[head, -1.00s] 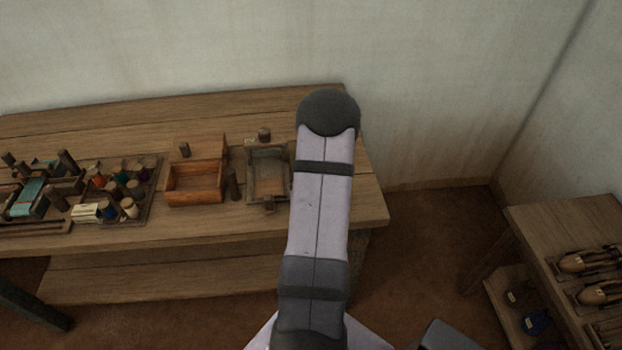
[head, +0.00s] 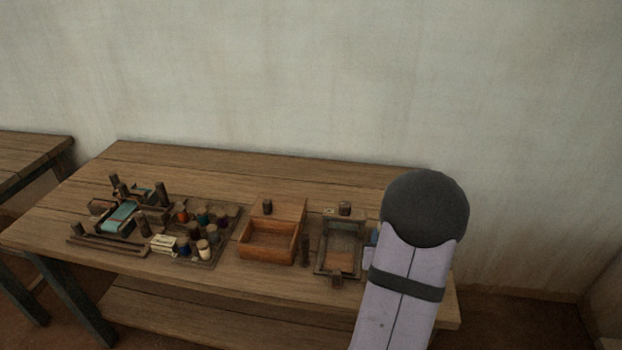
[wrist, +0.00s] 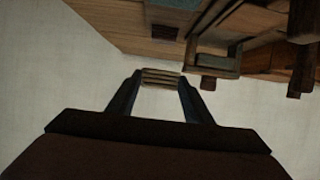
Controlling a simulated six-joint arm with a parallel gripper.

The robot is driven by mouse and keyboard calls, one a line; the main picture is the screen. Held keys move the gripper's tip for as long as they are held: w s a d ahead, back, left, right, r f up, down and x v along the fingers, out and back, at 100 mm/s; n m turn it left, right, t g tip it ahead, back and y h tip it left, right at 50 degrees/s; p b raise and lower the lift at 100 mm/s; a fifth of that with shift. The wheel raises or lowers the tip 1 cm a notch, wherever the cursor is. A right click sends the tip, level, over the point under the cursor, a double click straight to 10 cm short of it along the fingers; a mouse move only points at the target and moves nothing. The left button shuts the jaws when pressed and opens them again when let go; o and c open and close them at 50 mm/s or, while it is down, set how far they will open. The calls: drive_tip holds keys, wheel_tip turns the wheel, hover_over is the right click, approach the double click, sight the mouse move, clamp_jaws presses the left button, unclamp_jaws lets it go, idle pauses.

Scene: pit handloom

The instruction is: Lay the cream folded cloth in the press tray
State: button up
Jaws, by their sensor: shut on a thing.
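In the wrist view my gripper (wrist: 160,88) is shut on a small cream, layered bundle that looks like the cream folded cloth (wrist: 160,77). It is held between the fingertips, clear of any surface. The press tray appears to be the grey-brown framed tray (head: 319,262) on the bench, with short dark posts at its back and front. A tray-like wooden frame, likely the same one, shows beyond the fingertips in the wrist view (wrist: 212,67), up and to the right of the cloth. In the head view my arm hides the gripper and the cloth.
An orange-brown open box (head: 268,256) stands left of the tray, with a dark peg (head: 305,250) between them. Further left are a rack of several spools (head: 203,247) and a small loom-like fixture (head: 120,218). The bench's back strip (head: 250,170) is clear.

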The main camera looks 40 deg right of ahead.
drive_tip(key=w+a+r+n+t+y+b, duration=0.35)
drive_tip(key=w+a+r+n+b, duration=0.2)
drive_tip(key=w+a, duration=0.3)
drive_tip(key=w+a+r+n+y+b, duration=0.1)
drive_tip(key=w+a+n+y+b, duration=0.1)
drive_tip(key=w+a+y, duration=0.3)
drive_tip(key=a+r+n+y+b, duration=0.1)
drive_tip(key=a+n+y, duration=0.2)
drive_tip(key=a, duration=0.4)
drive_tip(key=s+a+f+n+g+y+p, duration=0.2)
drive_tip(key=s+a+f+n+y+p, duration=0.2)
drive_tip(key=a+f, duration=0.4)
drive_tip(key=s+a+f+n+g+y+p, duration=0.3)
drive_tip(key=s+a+f+n+y+p, duration=0.1)
drive_tip(key=a+f, duration=0.4)
drive_tip(key=a+n+y+p, duration=0.1)
drive_tip(key=a, duration=0.1)
drive_tip(key=shift+s+a, duration=0.3)
drive_tip(key=shift+a, duration=0.1)
